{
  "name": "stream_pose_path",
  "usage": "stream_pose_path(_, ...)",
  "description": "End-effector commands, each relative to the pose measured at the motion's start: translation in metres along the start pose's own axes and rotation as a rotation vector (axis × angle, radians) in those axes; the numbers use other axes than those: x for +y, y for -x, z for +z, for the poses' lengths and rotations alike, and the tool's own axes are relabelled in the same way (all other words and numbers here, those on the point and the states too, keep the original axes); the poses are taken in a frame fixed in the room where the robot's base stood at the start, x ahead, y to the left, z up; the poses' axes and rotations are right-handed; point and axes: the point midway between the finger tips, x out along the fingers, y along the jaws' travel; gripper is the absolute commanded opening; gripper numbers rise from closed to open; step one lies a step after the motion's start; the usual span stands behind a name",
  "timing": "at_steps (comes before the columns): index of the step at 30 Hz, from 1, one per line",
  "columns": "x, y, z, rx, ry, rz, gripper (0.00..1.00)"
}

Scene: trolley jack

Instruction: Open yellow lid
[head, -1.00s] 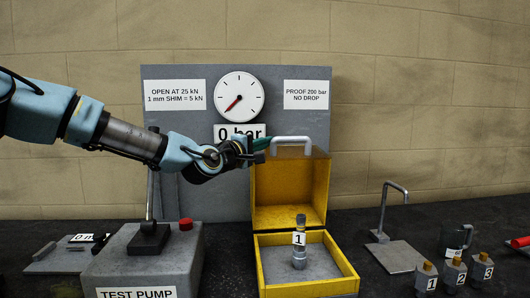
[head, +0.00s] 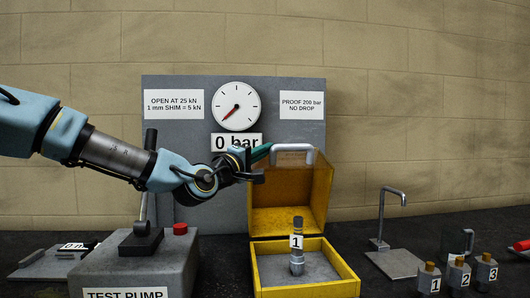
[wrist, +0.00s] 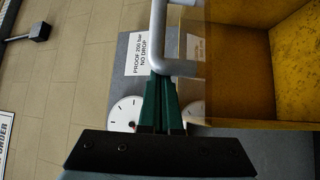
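The yellow lid (head: 320,190) stands raised at the back of its yellow box (head: 349,282), with its hollow inside facing forward. Its grey handle (head: 293,148) is at the top of the lid and also shows in the wrist view (wrist: 157,28). My gripper (head: 268,150) is at the left end of the handle. In the wrist view its green fingers (wrist: 161,80) lie close together, with their tips at the handle's bend. I see no handle bar clearly between them, and I cannot tell whether they touch it.
A grey valve labelled 1 (head: 298,255) stands inside the box. The test pump (head: 130,270) with its lever is at left. A panel with a pressure gauge (head: 236,106) is behind. A bent-rod stand (head: 382,222) and several small numbered parts (head: 458,275) are at right.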

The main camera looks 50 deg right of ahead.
Motion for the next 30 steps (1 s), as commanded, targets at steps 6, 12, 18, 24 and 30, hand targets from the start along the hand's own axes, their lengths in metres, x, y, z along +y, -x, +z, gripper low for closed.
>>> stream_pose_path(6, -0.003, 0.027, -0.001, 0.001, -0.002, -0.002, 0.0)
stream_pose_path(12, -0.003, 0.066, -0.001, 0.003, -0.001, -0.003, 0.0)
stream_pose_path(18, -0.002, 0.095, -0.001, 0.001, -0.002, -0.001, 0.0)
stream_pose_path(24, -0.001, 0.107, 0.0, 0.001, -0.001, 0.0, 0.0)
stream_pose_path(30, 0.0, 0.107, 0.0, 0.0, -0.001, 0.0, 0.0)
